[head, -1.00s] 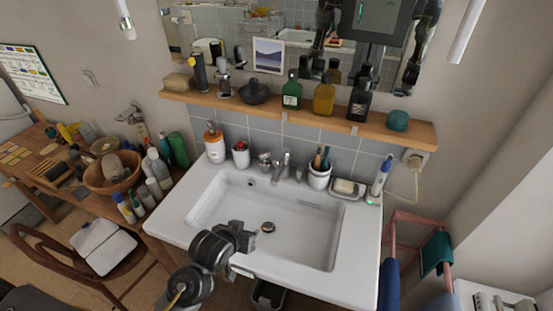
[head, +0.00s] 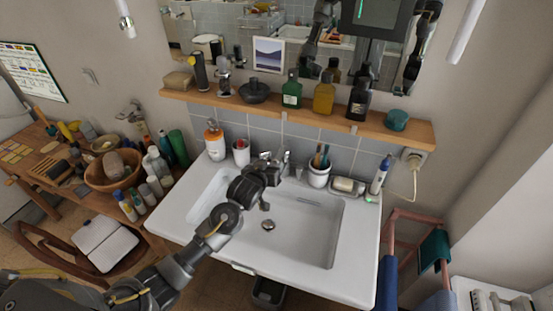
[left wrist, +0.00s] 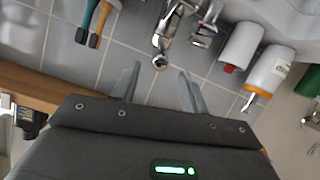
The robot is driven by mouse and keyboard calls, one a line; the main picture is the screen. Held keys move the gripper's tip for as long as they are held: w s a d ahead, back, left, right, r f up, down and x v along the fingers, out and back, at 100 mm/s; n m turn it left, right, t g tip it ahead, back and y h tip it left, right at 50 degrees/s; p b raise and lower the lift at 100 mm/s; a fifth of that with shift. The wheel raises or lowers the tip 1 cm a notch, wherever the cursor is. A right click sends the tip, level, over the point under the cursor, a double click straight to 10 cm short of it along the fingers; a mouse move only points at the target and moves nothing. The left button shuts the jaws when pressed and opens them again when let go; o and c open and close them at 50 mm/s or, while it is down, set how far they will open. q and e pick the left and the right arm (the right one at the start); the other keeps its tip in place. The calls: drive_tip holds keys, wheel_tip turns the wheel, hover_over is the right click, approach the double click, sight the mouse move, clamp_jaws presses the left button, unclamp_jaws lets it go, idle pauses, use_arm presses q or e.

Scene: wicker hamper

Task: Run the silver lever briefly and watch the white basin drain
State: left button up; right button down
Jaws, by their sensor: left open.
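The white basin (head: 312,240) is set in the white counter, with a dark round drain (head: 267,225) in its floor. I see no clear water in it. The silver tap (head: 286,160) stands at its back edge, partly hidden by my left gripper (head: 272,172). In the left wrist view the tap's spout (left wrist: 162,42) lies just ahead of the fingers, and a silver lever-like piece (left wrist: 205,28) is to its right. My left gripper (left wrist: 158,72) is open and empty, its fingers apart on either side of the spout's end. Contact cannot be told. My right gripper is not in view.
An orange-and-white dispenser (head: 214,142) and a white cup (head: 241,151) stand left of the tap. A toothbrush cup (head: 319,172) and soap dish (head: 346,187) stand right. A wooden shelf (head: 225,100) with bottles hangs above.

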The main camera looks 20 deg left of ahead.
sight(275, 162)
use_arm(q)
drive_tip(key=shift+p+x, duration=0.5)
drive_tip(key=shift+x, duration=2.45)
drive_tip(key=shift+c, duration=0.3)
clamp_jaws()
